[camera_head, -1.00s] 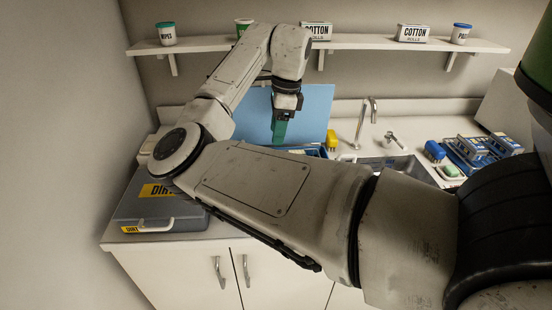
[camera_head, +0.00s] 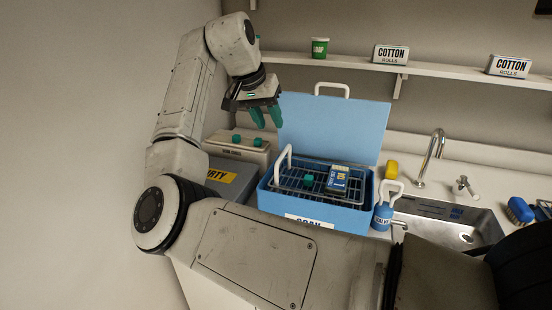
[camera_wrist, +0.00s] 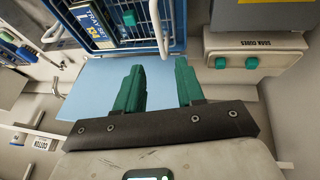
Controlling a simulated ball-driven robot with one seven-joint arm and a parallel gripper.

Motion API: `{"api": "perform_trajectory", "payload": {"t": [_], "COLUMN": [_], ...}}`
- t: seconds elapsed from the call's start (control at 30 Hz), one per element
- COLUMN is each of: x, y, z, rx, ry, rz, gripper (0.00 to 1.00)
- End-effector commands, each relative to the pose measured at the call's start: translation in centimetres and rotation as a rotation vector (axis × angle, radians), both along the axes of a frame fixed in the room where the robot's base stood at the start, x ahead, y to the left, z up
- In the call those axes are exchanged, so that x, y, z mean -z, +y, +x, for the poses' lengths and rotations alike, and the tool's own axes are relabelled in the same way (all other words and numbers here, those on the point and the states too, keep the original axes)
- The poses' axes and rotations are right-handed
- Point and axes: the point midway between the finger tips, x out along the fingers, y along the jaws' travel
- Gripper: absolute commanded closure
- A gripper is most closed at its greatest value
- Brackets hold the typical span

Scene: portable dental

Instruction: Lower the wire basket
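The wire basket (camera_head: 290,183) is in the blue tub (camera_head: 345,218), near its rim in the head view; how deep it sits is hard to tell. A white handle (camera_head: 284,163) stands up at its left side. It carries a labelled box (camera_head: 338,180) and a teal piece (camera_head: 308,180). The tub's light-blue lid (camera_head: 335,130) stands open behind. My gripper (camera_head: 266,116) is open and empty, above and behind the tub's left end, apart from the handle. In the wrist view its green fingers (camera_wrist: 158,82) are spread, with the basket (camera_wrist: 125,32) beyond them.
A beige timer box (camera_head: 240,148) with teal knobs and a grey case with a yellow label (camera_head: 220,176) stand left of the tub. A blue bottle (camera_head: 383,217), yellow item (camera_head: 392,170) and sink (camera_head: 445,220) are at right. A shelf (camera_head: 440,72) runs above.

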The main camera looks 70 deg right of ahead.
Motion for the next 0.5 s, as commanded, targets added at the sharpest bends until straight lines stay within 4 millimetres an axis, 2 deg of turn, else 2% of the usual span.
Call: {"api": "perform_trajectory", "payload": {"t": [0.17, 0.5], "x": [1.3, 6.7], "y": [-0.6, -2.9], "z": [-0.2, -1.1], "rx": [-0.009, -0.007], "ry": [0.008, 0.007], "rz": [-0.001, 0.001], "gripper": [0.62, 0.62]}}
